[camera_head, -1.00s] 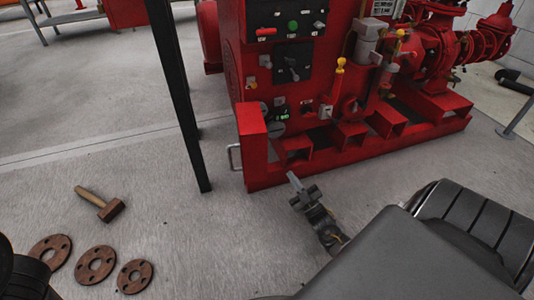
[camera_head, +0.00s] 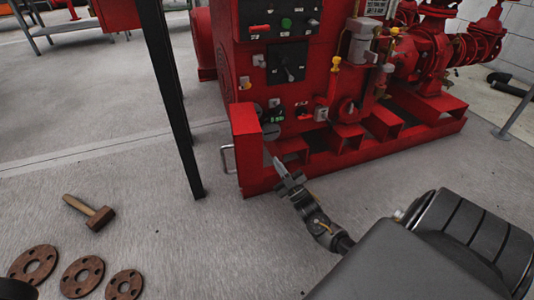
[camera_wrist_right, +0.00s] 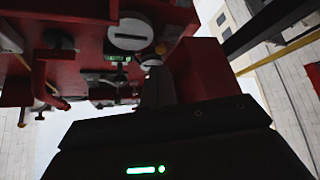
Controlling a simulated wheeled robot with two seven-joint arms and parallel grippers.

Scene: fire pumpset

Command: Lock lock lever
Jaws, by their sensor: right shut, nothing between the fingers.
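The red pumpset panel (camera_head: 243,60) carries a black rotary lever (camera_head: 289,68) on a dark plate, tilted, with smaller switches below. I cannot tell for sure which one is the lock lever. A round grey disc (camera_head: 271,131) and a small green display sit low on the panel; the disc (camera_wrist_right: 132,35) shows large in the right wrist view. My right gripper (camera_head: 279,166) is shut and empty, in front of the panel's lower left part and apart from the rotary lever. Its dark fingers (camera_wrist_right: 158,88) point toward the disc area.
A red upright block (camera_head: 246,150) with a metal handle (camera_head: 227,159) stands at the base's left corner. A black post (camera_head: 170,90) rises left of it. A hammer (camera_head: 90,212) and rusty flanges (camera_head: 82,275) lie on the floor. Yellow-topped valves (camera_head: 335,64) stick out right.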

